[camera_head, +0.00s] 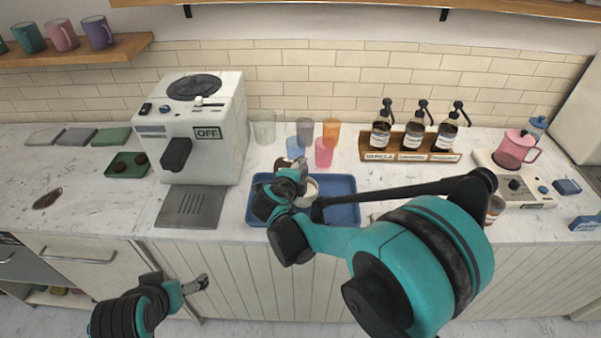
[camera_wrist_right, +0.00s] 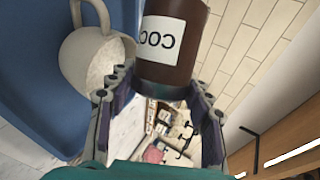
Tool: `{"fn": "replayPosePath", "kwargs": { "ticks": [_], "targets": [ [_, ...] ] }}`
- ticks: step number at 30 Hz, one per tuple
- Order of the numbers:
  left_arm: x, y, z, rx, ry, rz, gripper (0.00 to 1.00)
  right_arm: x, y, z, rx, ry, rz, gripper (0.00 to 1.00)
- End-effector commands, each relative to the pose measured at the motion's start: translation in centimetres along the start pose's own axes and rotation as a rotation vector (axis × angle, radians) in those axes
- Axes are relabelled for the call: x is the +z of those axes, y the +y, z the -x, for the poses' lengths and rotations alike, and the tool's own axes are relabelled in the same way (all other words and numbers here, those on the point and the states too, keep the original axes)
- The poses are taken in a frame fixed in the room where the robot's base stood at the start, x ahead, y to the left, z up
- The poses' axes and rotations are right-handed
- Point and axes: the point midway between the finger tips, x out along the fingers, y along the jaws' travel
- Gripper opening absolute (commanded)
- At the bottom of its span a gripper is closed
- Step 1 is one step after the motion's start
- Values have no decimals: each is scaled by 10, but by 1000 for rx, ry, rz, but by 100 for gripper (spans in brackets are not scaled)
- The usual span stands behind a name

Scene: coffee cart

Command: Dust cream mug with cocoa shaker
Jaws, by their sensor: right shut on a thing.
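The cream mug (camera_head: 308,190) stands in the blue tray (camera_head: 345,214), partly hidden by my right gripper. In the right wrist view the mug (camera_wrist_right: 75,65) shows its handle and a pale surface inside its rim. My right gripper (camera_head: 291,176) is shut on the brown cocoa shaker (camera_wrist_right: 172,58). The shaker has a white label and is close beside the mug in that view. In the head view only a small brown part of the shaker (camera_head: 284,163) shows. I cannot tell its exact tilt. My left gripper (camera_head: 203,284) hangs low in front of the counter; its jaws are unclear.
A white coffee machine (camera_head: 203,130) stands left of the tray. Several coloured cups (camera_head: 324,152) stand behind the tray. A rack of syrup bottles (camera_head: 411,156) and a pink pitcher (camera_head: 515,150) are to the right.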

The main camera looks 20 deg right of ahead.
Motion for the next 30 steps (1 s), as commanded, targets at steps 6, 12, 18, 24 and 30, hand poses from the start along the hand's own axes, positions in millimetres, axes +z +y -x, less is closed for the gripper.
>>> {"fn": "replayPosePath", "kwargs": {
  "ticks": [6,12,18,24,30],
  "targets": [
    [0,0,0,0,0,0,95,0,0,0,0,0,0,18],
    [-8,0,12,0,0,0,95,-1,-16,9,0,0,1,18],
    [-6,0,8,0,0,0,95,0,-12,7,0,0,1,18],
    [3,0,-4,0,0,0,95,0,2,-1,0,0,1,18],
    [2,0,-2,0,0,0,95,0,0,0,0,0,1,18]
  ]
}}
